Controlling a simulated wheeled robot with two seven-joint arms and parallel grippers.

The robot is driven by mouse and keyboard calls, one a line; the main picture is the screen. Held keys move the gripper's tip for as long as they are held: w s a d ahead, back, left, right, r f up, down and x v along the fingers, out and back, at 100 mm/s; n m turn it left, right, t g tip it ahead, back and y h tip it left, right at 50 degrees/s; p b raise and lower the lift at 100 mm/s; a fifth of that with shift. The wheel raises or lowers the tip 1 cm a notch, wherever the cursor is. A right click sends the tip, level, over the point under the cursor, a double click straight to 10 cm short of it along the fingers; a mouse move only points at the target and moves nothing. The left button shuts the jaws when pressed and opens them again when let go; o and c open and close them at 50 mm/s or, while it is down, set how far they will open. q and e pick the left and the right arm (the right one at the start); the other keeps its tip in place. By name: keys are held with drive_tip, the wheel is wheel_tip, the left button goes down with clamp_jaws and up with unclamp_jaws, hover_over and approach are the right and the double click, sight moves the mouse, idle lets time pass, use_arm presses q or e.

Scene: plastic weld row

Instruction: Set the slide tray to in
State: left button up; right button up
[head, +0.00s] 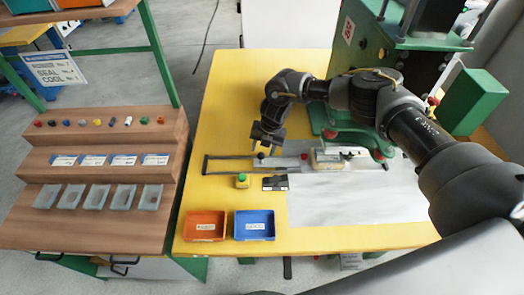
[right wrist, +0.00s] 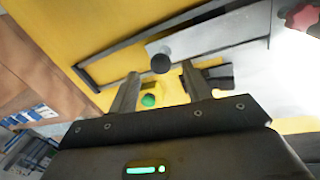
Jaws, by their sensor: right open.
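The slide tray is a flat grey plate (head: 288,162) between dark rails (head: 222,158). Its left end carries a round dark knob (head: 261,156). The left stretch of the rails is empty, with yellow table showing through. The tray's right part lies toward the green press. In the right wrist view the knob (right wrist: 161,63) appears beyond and between the fingertips, against the plate (right wrist: 200,38). My right gripper (head: 264,142) is open and empty, pointing down just above the knob; contact is not visible. My left gripper is not in view.
A yellow box with a green button (head: 242,181) and a dark block (head: 275,183) sit in front of the rails. The green press (head: 350,75) stands behind right. A stepped wooden rack (head: 100,215) is left.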

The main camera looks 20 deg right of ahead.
sight(262, 153)
wheel_tip(262, 153, down, 2)
drive_tip(key=shift+a+f, duration=0.1)
drive_tip(key=shift+a, duration=0.05)
drive_tip(key=shift+a+f, duration=0.1)
drive_tip(key=shift+f, duration=0.3)
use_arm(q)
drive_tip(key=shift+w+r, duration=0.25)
